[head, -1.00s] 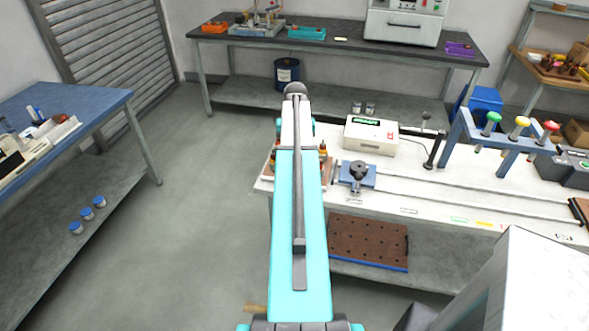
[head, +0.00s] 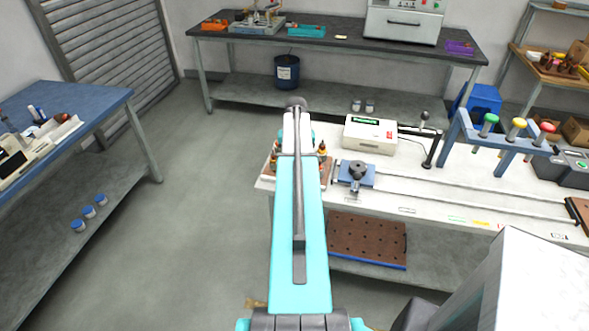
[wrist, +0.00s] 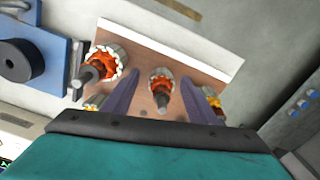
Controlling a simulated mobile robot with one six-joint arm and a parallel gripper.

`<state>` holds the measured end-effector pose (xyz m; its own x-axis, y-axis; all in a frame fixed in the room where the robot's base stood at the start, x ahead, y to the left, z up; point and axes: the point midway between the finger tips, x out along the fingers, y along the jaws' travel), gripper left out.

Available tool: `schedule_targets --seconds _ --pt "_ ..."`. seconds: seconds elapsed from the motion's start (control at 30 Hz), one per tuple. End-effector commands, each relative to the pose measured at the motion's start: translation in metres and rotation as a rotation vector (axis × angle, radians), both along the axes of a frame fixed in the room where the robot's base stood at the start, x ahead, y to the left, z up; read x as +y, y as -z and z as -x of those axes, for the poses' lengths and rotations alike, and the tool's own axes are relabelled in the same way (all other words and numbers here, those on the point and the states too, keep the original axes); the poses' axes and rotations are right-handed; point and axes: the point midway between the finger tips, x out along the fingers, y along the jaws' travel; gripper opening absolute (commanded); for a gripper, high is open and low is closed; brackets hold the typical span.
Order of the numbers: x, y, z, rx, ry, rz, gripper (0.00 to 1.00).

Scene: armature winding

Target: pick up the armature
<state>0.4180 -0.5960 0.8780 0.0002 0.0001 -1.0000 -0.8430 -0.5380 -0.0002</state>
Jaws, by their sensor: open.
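In the wrist view an armature (wrist: 161,84) with orange windings and a grey shaft stands on a brown board. It lies between the two purple fingers of my gripper (wrist: 156,92), which are apart. A second, larger-looking armature (wrist: 101,66) stands to the left, outside the fingers. Parts of other armatures (wrist: 213,101) show behind the fingers. In the head view my teal arm covers most of the board (head: 327,172), with a few orange-topped armatures (head: 322,149) at its sides; the gripper is hidden there.
A blue fixture with a black knob (head: 357,175) stands just right of the board; it also shows in the wrist view (wrist: 22,62). A white instrument box (head: 370,134) and a blue rack with coloured handles (head: 500,135) are farther right. Open floor (head: 190,220) lies left.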

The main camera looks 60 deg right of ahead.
Motion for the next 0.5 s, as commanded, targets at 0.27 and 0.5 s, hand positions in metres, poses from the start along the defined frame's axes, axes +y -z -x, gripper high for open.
schedule_targets --seconds 0.27,0.5 --pt "0.0001 -0.0002 -0.0002 0.000 0.000 0.000 0.43" --pt "0.0000 -0.0002 0.0001 0.001 0.000 0.001 0.03"
